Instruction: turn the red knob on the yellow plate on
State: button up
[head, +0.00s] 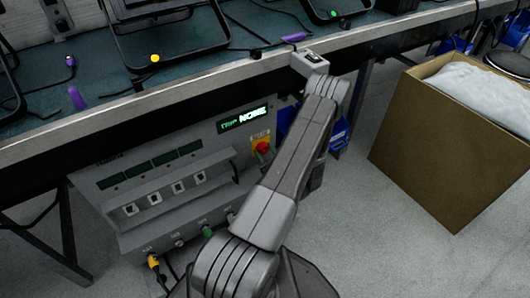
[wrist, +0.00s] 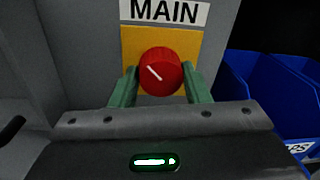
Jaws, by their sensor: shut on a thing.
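The red knob (wrist: 160,72) sits on the yellow plate (wrist: 132,40) under a white label reading MAIN (wrist: 165,11). A white line on the knob's face slants from upper left towards its centre. My gripper (wrist: 160,76) has its green fingers on the knob's left and right sides and is shut on it. In the head view the knob (head: 263,146) and plate (head: 259,138) are on the grey box's right part, partly hidden by my gripper and arm.
The grey box (head: 195,155) under the bench has a lit display reading TRIP NONE (head: 243,117) and a row of switches. Blue bins (wrist: 245,85) stand close on the right. A cardboard box (head: 430,150) stands on the floor further right.

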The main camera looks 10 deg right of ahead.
jog(key=m, duration=0.4)
jog(key=shift+m+g, duration=0.3)
jog(key=shift+m, duration=0.1)
jog(key=m, duration=0.4)
jog(key=shift+r, duration=0.1)
jog(key=m+p, duration=0.1)
jog(key=m, duration=0.3)
jog(key=shift+g+y, duration=0.3)
jog(key=shift+m, duration=2)
jog(key=o, duration=1)
jog(key=shift+c, duration=0.2)
jog(key=shift+d, duration=0.1)
jog(key=f+p+v, duration=0.1)
jog(key=p+v, duration=0.3)
jog(key=v, duration=0.9)
jog(key=shift+s+d+r, duration=0.2)
jog(key=shift+s+r, duration=0.15)
jog(key=shift+r, duration=0.1)
